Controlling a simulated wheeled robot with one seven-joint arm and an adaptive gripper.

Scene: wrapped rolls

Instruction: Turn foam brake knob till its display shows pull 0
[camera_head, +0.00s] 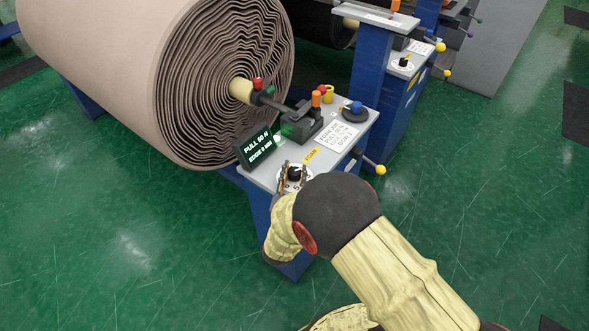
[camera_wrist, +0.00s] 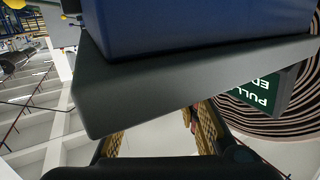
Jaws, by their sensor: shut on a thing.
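The foam brake knob (camera_head: 294,173) is black and sits on a white numbered dial (camera_head: 288,187) on the grey top of a blue stand, by a yellow FOAM label (camera_head: 311,154). My gripper (camera_head: 294,177) is shut on the knob, one finger on each side. The dark display (camera_head: 253,147) beside it reads PULL 50 N, with a smaller line about EDGE below. Part of the display (camera_wrist: 265,92) also shows upside down in the wrist view. My two fingers (camera_wrist: 165,130) show there too, but the knob cannot be made out. My wrist hides part of the dial.
A large foam roll (camera_head: 150,75) fills the upper left, its spindle held at the stand. A clamp block (camera_head: 301,121), a blue knob (camera_head: 355,110) and a yellow-tipped lever (camera_head: 378,169) stand nearby. Another blue stand (camera_head: 402,75) is behind.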

